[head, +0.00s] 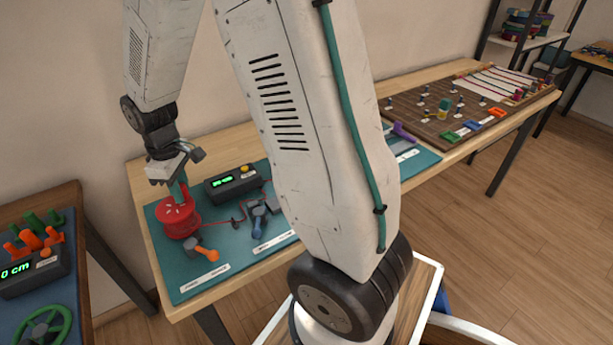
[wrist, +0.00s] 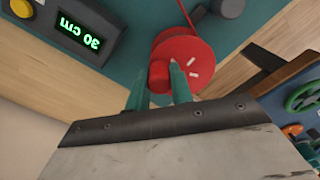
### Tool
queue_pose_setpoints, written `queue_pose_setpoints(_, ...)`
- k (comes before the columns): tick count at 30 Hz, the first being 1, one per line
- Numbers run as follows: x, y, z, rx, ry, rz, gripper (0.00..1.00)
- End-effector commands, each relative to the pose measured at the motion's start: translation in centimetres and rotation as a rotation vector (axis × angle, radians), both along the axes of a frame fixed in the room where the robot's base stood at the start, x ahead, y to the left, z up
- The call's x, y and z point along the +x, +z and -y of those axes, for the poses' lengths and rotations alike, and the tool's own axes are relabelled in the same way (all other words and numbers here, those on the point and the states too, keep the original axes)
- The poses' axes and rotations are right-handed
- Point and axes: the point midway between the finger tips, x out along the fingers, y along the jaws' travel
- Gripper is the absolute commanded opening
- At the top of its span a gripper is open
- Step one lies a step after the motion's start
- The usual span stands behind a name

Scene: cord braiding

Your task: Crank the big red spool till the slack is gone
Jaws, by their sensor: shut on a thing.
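The big red spool (head: 177,217) stands at the left end of the teal mat on the long table. In the wrist view the spool (wrist: 190,50) shows from above, with white marks on its top and red cord running off its edge. My gripper (head: 178,192) reaches down onto the spool's top. In the wrist view the teal fingertips of my gripper (wrist: 160,88) are shut on the spool's red crank knob (wrist: 158,75). A dark readout box (head: 233,183) behind the spool shows green digits; in the wrist view its display (wrist: 80,32) reads 30 cm.
An orange-handled lever (head: 205,252) stands in front of the spool, and a blue-grey clamp (head: 262,215) to its right. A side table at left holds another readout (head: 20,270) and a green wheel (head: 45,328). My arm hides the mat's middle.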

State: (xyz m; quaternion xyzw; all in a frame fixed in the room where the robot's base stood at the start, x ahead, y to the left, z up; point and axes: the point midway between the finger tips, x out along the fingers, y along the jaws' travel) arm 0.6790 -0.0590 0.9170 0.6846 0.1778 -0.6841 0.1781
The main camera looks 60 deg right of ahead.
Motion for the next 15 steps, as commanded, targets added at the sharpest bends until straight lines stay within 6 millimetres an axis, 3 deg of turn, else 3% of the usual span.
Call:
queue_pose_setpoints(7, -2.8, 0.0, -1.6, 0.0, 0.004, -0.002, 0.0)
queue_pose_setpoints(15, -2.6, -0.1, -5.1, 0.0, 0.004, -0.002, 0.0)
